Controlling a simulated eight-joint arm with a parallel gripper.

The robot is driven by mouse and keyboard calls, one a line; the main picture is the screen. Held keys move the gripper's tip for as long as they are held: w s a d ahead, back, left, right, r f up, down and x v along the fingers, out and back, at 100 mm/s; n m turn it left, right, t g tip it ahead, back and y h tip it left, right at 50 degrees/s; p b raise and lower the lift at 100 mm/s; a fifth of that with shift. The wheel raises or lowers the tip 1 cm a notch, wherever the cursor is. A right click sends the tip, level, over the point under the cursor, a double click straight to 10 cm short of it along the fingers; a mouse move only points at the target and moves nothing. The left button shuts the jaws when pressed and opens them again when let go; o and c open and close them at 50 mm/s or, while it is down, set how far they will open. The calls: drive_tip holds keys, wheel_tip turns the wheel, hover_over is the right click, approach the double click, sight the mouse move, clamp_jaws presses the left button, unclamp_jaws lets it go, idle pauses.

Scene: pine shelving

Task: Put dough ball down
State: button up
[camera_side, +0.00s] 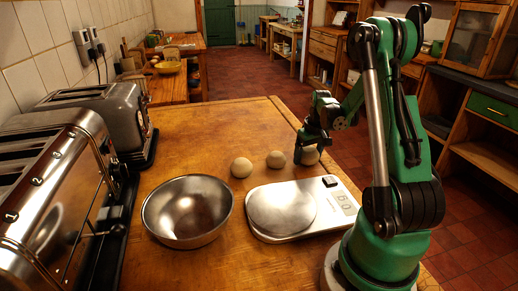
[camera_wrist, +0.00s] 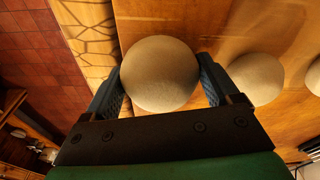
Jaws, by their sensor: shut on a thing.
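My gripper (camera_side: 309,151) is low over the wooden table at the right end of a row of dough balls. In the wrist view, the fingers of my gripper (camera_wrist: 160,82) are closed on both sides of a pale round dough ball (camera_wrist: 160,72). The held dough ball (camera_side: 311,156) is partly hidden by the gripper in the side view. It is at or very near the table top; I cannot tell if it touches. Two more dough balls, one in the middle (camera_side: 276,159) and one at the left (camera_side: 241,167), rest on the table.
A digital scale (camera_side: 325,208) with an empty round plate lies in front of the dough balls. An empty metal bowl (camera_side: 188,210) stands left of it. Toasters (camera_side: 120,112) line the left wall. The table's right edge (camera_side: 283,112) is close to my gripper. Table behind the balls is clear.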

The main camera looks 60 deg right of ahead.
sight(312, 151)
drive_tip(key=shift+f, duration=0.15)
drive_tip(key=o, duration=0.6)
drive_tip(key=r, duration=0.8)
drive_tip(key=s+r, duration=0.1)
drive_tip(key=r, duration=0.2)
drive_tip(key=shift+s+a+r, duration=0.1)
drive_tip(key=shift+a+r, duration=0.25)
drive_tip(key=shift+r, duration=0.05)
drive_tip(key=w+a+n+t, duration=0.2)
drive_tip(key=a+n+t, duration=0.1)
drive_tip(key=a, duration=1.1)
drive_tip(key=w+a+r+n+t, duration=0.1)
drive_tip(key=w+a+n+t, duration=0.2)
drive_tip(key=a, duration=1.1)
drive_tip(key=shift+w+r+n+y, duration=0.25)
drive_tip(key=shift+r+n+y, duration=0.05)
drive_tip(key=shift+y, duration=0.1)
